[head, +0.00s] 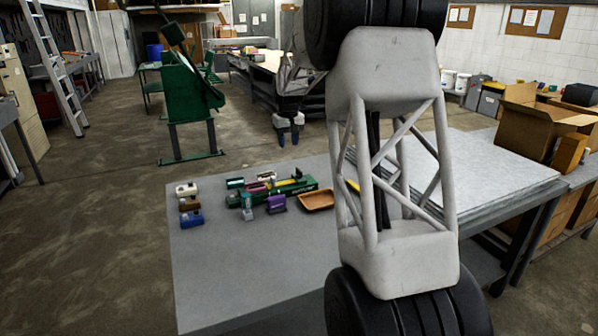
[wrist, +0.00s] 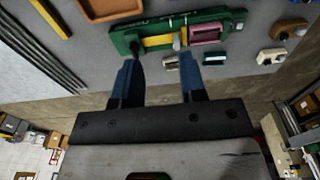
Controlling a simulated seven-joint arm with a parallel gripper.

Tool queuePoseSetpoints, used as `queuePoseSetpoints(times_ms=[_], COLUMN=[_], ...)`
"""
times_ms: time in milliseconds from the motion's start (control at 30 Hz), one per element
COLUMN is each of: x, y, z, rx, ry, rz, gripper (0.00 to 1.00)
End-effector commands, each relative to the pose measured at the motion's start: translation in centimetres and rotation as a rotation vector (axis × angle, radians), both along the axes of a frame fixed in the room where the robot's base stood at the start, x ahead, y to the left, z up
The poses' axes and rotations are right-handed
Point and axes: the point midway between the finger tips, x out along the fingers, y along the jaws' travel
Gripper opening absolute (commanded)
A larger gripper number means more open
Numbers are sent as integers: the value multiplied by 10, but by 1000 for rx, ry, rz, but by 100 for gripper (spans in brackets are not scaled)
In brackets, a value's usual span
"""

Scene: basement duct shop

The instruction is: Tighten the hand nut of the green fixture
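The green fixture (head: 306,186) lies on the grey table among small coloured blocks. It crosses the top of the wrist view (wrist: 218,18), holding a yellow bar (wrist: 158,41) and a pink block (wrist: 207,32). A dark knob shows at its left end in the wrist view; I cannot tell whether this is the hand nut. My gripper (head: 288,139) hangs beyond the table's far edge in the head view, apart from the fixture. Its two blue fingers stand apart with nothing between them, pointing toward the fixture in the wrist view (wrist: 157,67).
An orange-brown tray (head: 317,201) lies right of the fixture. A purple block (head: 276,204) sits in front; white, brown and blue blocks (head: 191,219) stand left. Stacked sheets (head: 490,172) and cardboard boxes (head: 535,122) fill the right side. The table's front left is clear.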

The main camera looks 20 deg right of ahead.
Motion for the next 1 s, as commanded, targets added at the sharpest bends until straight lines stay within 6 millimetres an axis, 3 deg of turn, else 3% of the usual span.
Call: queuePoseSetpoints(times_ms=[200, 600, 800, 1000], x=[42, 106, 125, 132], y=[-27, -76, -93, -99], z=[-32, -93, -115, -122], rx=[4, 10, 13, 14], ry=[17, 41, 49, 51], rz=[1, 4, 4, 5], gripper=[38, 38, 38, 38])
